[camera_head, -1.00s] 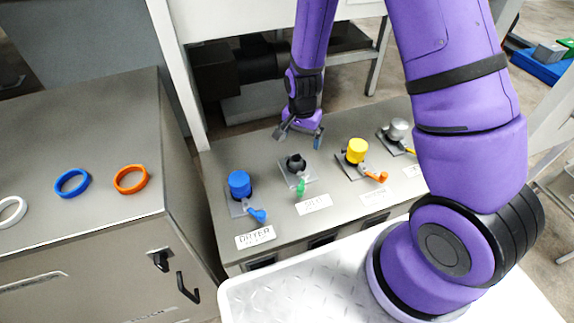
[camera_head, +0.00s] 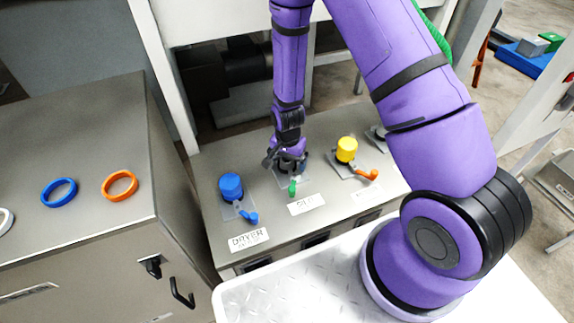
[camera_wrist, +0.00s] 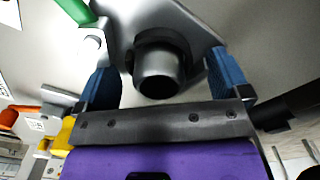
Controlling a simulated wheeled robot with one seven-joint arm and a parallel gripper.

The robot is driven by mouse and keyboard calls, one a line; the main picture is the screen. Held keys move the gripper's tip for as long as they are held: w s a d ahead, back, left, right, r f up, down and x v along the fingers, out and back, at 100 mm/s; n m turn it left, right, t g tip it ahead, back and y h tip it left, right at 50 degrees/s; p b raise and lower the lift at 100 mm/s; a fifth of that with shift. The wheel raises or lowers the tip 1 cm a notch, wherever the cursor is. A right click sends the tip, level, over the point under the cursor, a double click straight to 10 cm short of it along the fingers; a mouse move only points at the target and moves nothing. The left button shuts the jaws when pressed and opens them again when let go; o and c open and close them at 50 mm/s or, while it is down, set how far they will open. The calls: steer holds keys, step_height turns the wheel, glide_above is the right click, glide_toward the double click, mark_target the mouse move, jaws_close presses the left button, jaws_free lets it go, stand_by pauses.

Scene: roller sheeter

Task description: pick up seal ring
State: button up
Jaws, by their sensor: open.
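My gripper (camera_head: 286,163) is open over the middle fixture with the green handle (camera_head: 292,187). In the wrist view, its two blue finger pads (camera_wrist: 163,80) stand on either side of a dark metal cylinder (camera_wrist: 158,85), with gaps on both sides. A black collar (camera_wrist: 160,40) sits around this cylinder; I cannot tell whether it is a separate ring. Loose rings lie flat on the left cabinet top: a blue ring (camera_head: 59,192), an orange ring (camera_head: 120,186) and a white ring (camera_head: 5,221) cut by the picture edge. My gripper is apart from them.
The blue-capped fixture (camera_head: 231,187) stands left of my gripper and the yellow-capped fixture (camera_head: 346,150) stands right of it. Labels lie along the bench front. The left cabinet top (camera_head: 95,235) has free room around the rings. A white frame post (camera_head: 162,75) rises behind the bench.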

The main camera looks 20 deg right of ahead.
steer(key=shift+c, duration=0.3)
steer(key=c, duration=0.9)
steer(key=shift+c, duration=0.2)
steer(key=shift+r, duration=4.95)
